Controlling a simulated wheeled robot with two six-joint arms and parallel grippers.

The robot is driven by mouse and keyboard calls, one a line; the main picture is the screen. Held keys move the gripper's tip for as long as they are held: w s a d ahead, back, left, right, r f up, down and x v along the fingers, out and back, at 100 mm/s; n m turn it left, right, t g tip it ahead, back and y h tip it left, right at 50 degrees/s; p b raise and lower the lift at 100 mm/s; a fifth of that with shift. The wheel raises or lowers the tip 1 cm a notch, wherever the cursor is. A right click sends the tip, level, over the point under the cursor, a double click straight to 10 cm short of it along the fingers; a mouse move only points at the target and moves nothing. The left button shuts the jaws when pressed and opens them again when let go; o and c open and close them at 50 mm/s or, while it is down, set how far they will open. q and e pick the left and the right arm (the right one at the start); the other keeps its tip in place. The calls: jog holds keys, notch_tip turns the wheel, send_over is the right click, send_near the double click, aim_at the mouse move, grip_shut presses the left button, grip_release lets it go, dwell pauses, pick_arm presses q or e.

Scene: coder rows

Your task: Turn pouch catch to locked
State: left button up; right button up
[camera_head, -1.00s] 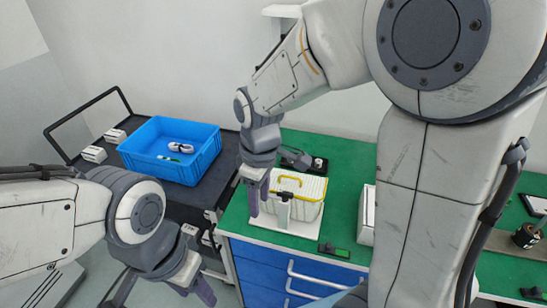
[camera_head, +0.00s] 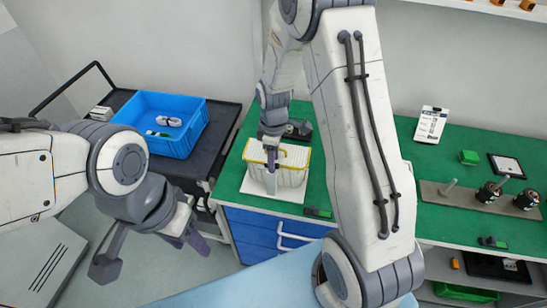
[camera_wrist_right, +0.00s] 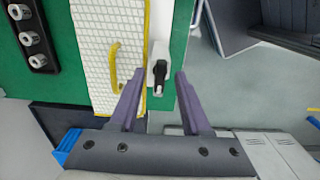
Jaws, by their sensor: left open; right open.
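The pouch is a white woven box with yellow trim (camera_head: 291,174) on a white plate at the green bench's front edge; the right wrist view shows its top and yellow handle (camera_wrist_right: 117,75). The catch, a black lever on a pale housing (camera_wrist_right: 157,64), stands beside the pouch. My right gripper (camera_head: 271,160) is open over the pouch's front side. In the right wrist view its fingertips (camera_wrist_right: 159,75) lie on either side of the black lever, with gaps visible; depth is hard to judge. My left gripper (camera_head: 189,241) is open and empty, away from the pouch at lower left.
A blue bin (camera_head: 165,122) with small items stands on a dark cart at left. Black knobs on a plate (camera_head: 489,192) are farther right.

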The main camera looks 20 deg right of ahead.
jog(key=shift+f, duration=0.35)
grip_shut()
